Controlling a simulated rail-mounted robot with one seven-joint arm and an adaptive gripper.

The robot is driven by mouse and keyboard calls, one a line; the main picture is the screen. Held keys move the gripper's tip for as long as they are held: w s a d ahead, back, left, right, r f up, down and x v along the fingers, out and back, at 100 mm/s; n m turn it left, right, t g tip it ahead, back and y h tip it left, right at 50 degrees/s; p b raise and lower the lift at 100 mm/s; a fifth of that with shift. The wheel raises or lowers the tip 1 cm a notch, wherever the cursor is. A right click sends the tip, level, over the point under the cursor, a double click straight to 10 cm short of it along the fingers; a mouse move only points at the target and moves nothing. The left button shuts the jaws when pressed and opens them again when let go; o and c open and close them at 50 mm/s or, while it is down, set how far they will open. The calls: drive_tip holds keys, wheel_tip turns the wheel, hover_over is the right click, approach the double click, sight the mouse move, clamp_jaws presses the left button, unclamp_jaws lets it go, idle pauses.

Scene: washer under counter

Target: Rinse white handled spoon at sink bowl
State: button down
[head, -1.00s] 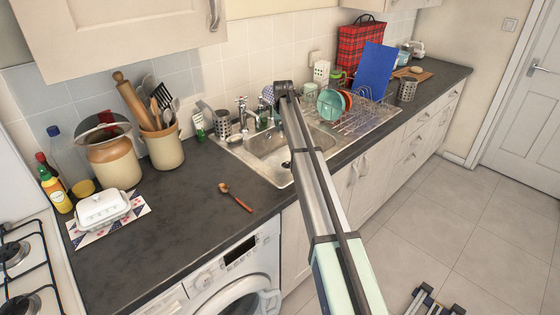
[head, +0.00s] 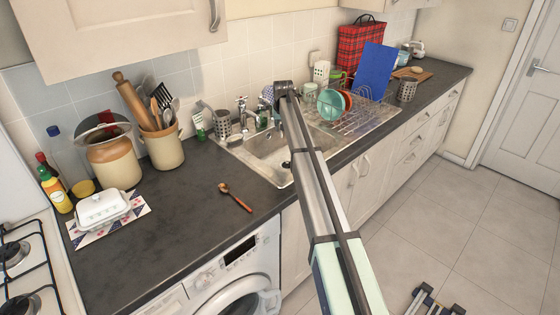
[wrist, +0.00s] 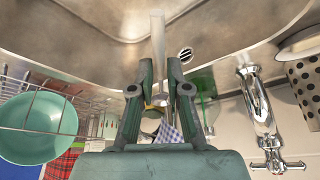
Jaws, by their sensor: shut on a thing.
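My gripper (wrist: 159,88) is shut on a pale, flat handle (wrist: 157,40), which sticks out past the fingertips in the wrist view. This looks like the white handled spoon; its bowl is not clearly visible. The handle lies in front of the steel sink bowl (wrist: 100,15); I cannot tell whether it touches the steel. The sink bowl also shows in the head view (head: 262,146), partly covered by my arm. My gripper is hidden behind my arm there. The chrome tap (wrist: 256,100) is to the right of my gripper in the wrist view and also shows in the head view (head: 242,108).
A dish rack (head: 365,120) with a teal bowl (head: 329,104) stands right of the sink. A steel perforated cup (head: 222,123) is left of the tap.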

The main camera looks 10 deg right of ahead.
drive_tip(key=shift+r, duration=0.15)
drive_tip(key=shift+r+p, duration=0.75)
drive_tip(key=shift+r, duration=1.15)
